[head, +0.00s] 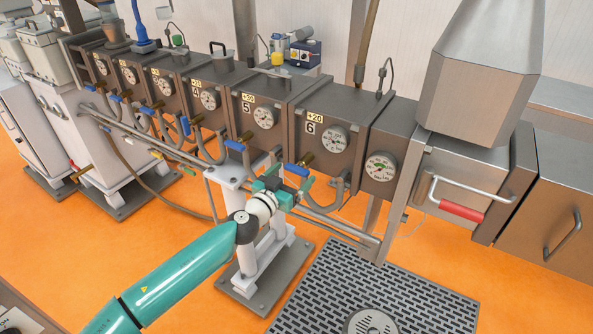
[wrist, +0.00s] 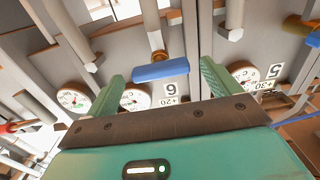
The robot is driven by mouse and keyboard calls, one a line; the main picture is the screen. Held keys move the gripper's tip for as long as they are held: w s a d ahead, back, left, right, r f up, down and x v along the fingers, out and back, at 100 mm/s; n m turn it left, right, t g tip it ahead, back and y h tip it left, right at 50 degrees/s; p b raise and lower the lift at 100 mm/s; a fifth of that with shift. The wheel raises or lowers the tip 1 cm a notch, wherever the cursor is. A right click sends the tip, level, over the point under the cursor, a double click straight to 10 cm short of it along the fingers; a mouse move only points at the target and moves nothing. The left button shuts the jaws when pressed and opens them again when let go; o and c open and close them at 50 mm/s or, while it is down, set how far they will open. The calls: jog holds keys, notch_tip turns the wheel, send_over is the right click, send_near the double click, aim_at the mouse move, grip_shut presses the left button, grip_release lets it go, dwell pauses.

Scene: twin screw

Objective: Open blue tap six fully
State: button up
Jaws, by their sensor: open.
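Blue tap six (head: 297,170) is a blue lever on a brass stem, below the panel labelled 6 (head: 311,128). In the wrist view, which is upside down, the blue lever (wrist: 160,71) lies crosswise ahead, between the lines of the two green fingers. My gripper (head: 290,182) is right by the tap in the head view, partly covering the space around it. In the wrist view my gripper (wrist: 160,80) has its fingers wide apart, with nothing clamped between them. I cannot tell whether a finger touches the lever.
Another blue tap (head: 234,146) sits to the left under panel 5 (head: 246,107). Grey pipes (head: 330,224) run below the panels. A red-handled bar (head: 461,210) is on the right. A floor grate (head: 420,290) lies in front, with orange floor around it.

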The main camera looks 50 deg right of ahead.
jog(key=shift+w+d, duration=0.15)
jog(key=shift+d, duration=1.3)
jog(key=c, duration=1)
